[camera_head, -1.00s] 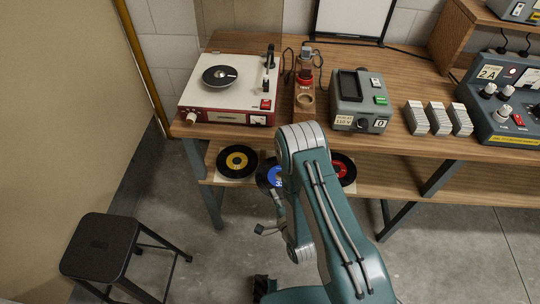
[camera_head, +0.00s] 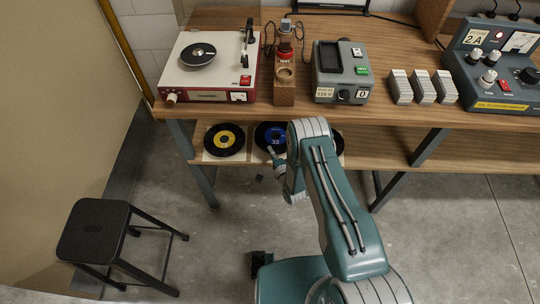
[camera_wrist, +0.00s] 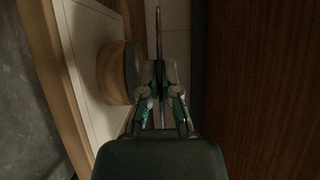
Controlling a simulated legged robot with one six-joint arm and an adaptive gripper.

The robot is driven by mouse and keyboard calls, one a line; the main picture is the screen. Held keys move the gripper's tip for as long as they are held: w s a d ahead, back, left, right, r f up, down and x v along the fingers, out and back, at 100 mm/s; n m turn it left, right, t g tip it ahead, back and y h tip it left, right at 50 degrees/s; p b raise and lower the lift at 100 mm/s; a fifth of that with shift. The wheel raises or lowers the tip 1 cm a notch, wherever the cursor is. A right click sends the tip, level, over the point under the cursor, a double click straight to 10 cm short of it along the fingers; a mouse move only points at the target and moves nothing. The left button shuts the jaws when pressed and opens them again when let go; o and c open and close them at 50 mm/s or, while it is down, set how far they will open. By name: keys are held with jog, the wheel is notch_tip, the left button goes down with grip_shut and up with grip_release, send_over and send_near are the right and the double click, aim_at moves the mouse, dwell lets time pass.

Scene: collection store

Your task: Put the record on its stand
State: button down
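The record with a blue label (camera_head: 263,134) is over the lower shelf, partly hidden by my arm. In the wrist view it shows as a thin edge-on disc (camera_wrist: 158,35) between the fingers. My gripper (camera_wrist: 160,95) is shut on its rim; in the head view my gripper (camera_head: 275,157) is at the shelf's front edge. In the wrist view a round wooden block with a dark top, apparently the stand (camera_wrist: 112,72), sits on a pale plate (camera_wrist: 83,65). The record lies parallel to its top, with a visible gap. The head view hides this stand beneath the record.
A yellow-label record (camera_head: 225,139) lies to the left on the lower shelf (camera_head: 380,148). Another record at right is mostly behind my arm. The tabletop (camera_head: 295,113) is close above. A black stool (camera_head: 92,230) stands on the floor at left.

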aim_at(268, 160)
jog(key=f, duration=0.1)
jog(key=a+f, duration=0.1)
jog(key=f, duration=0.1)
jog(key=shift+w+f, duration=0.15)
jog(key=shift+a+f, duration=0.15)
jog(key=shift+a, duration=0.1)
jog(key=shift+d+f, duration=0.1)
jog(key=shift+d, duration=0.35)
jog(key=c, duration=0.8)
grip_release()
jog(key=shift+a, duration=0.25)
jog(key=v, duration=1.2)
jog(key=shift+r, duration=0.25)
jog(key=shift+d, duration=0.1)
